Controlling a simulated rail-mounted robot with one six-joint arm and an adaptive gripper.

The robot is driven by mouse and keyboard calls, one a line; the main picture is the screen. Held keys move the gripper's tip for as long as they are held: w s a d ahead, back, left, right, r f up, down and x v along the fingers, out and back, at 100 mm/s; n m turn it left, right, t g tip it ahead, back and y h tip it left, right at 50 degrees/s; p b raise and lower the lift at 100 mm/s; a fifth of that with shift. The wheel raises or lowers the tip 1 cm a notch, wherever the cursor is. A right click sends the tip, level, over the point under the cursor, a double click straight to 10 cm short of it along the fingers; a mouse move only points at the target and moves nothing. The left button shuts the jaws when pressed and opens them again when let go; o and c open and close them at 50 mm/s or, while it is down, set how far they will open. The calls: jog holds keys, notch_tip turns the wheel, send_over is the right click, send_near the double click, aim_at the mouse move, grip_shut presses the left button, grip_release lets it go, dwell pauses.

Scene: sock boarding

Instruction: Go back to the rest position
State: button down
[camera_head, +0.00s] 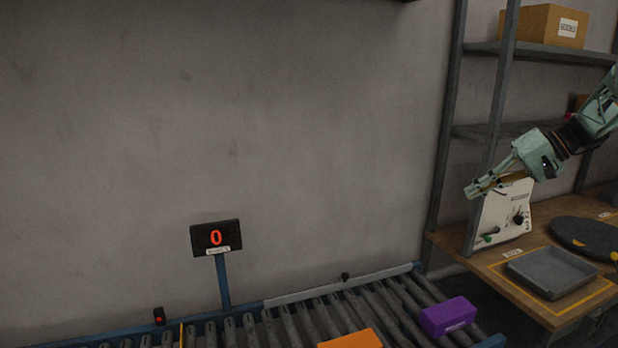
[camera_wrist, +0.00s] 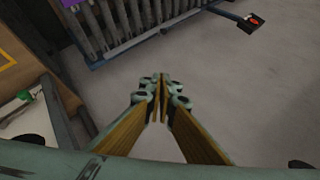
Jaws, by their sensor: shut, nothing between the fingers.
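My gripper (camera_head: 472,191) is at the right of the head view, in the air in front of a white control box (camera_head: 503,217) with a knob and a green button. In the wrist view its fingers (camera_wrist: 161,82) meet at the tips, shut, with nothing between them. The gripper appears apart from every object around it, though its exact distance to the control box is hard to tell. My arm reaches in from the right edge.
A roller conveyor (camera_head: 294,300) carries a purple block (camera_head: 447,316) and an orange block (camera_head: 350,341). A wooden bench (camera_head: 483,259) holds a grey tray (camera_head: 551,272) and a dark round plate (camera_head: 588,238). A shelf rack (camera_head: 497,130) stands behind, with a cardboard box (camera_head: 541,24).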

jog(key=s+a+r+g+h, duration=0.1)
jog(key=s+a+r, duration=0.3)
jog(key=s+a, duration=0.45)
jog(key=s+a+r+h, duration=0.2)
jog(key=s+a+r, duration=0.1)
jog(key=s+a, duration=0.55)
jog(key=s+a+r+g+h, duration=0.1)
jog(key=s+a+r, duration=0.3)
jog(key=s+a, duration=0.4)
jog(key=s+a+f+h, duration=0.1)
jog(key=s+f, duration=0.1)
jog(key=s, duration=0.9)
jog(key=s+a+f+t+h, duration=0.1)
jog(key=s+a+f+h, duration=0.1)
jog(key=s, duration=1)
jog(key=s+a+f+n+h, duration=0.1)
jog(key=s+f, duration=0.2)
jog(key=s, duration=0.8)
jog(key=shift+s+a, duration=0.25)
jog(key=shift+s, duration=0.15)
